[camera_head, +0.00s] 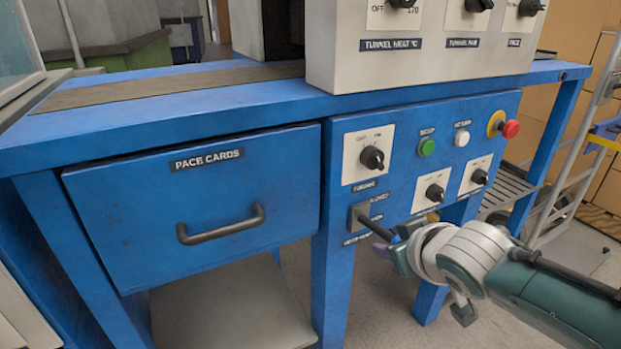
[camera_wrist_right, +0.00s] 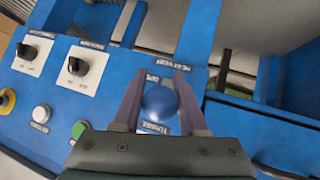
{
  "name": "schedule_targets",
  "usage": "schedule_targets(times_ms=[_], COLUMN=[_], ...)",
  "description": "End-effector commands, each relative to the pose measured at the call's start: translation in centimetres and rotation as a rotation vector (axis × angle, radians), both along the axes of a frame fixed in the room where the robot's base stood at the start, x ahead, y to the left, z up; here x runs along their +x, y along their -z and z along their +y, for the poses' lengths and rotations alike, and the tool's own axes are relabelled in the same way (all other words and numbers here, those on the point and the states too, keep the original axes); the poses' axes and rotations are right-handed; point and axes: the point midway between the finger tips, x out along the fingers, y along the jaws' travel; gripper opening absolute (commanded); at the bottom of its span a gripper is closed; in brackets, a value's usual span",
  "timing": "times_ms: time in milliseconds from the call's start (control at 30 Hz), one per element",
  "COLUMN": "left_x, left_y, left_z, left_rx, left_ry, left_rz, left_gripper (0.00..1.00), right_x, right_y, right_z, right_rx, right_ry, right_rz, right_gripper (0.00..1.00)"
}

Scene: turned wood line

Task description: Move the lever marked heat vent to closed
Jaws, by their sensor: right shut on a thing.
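The heat vent lever is a dark rod (camera_head: 376,227) that sticks out from a grey plate (camera_head: 357,214) on the blue panel, below the upper left knob. In the head view its outer end is hidden at my right gripper (camera_head: 397,246). In the right wrist view the lever's blue ball knob (camera_wrist_right: 160,103) sits between the two purple fingers of my right gripper (camera_wrist_right: 160,105), which is shut on it. Small labels stand beside the lever at two ends of its travel, and a heat vent label lies near the plate. My left gripper is out of view.
Above the lever is a rotary knob (camera_head: 372,158); two more knobs (camera_head: 435,192) (camera_head: 479,177) lie to its right. A green button (camera_head: 427,147), a white button (camera_head: 462,137) and a red emergency stop (camera_head: 509,128) sit higher. A drawer (camera_head: 200,205) with a handle is at left.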

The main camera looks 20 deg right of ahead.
Motion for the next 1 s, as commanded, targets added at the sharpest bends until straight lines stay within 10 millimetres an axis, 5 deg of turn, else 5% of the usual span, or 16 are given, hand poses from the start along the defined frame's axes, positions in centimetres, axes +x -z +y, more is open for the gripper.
schedule_targets(times_ms=[33, 300, 1000], left_x=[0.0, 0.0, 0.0], left_y=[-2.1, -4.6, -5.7], left_z=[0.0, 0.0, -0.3], left_rx=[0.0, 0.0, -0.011], left_ry=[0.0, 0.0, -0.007], left_rz=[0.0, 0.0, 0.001], left_gripper=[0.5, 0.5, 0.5], right_x=[0.2, 0.4, 0.9], right_y=[-1.7, -2.6, -3.4], right_z=[0.0, 0.0, 0.1], right_rx=[-0.004, -0.018, -0.017], right_ry=[0.0, 0.0, -0.001], right_rz=[0.036, 0.223, 0.213], right_gripper=[0.0, 0.0, 0.0])
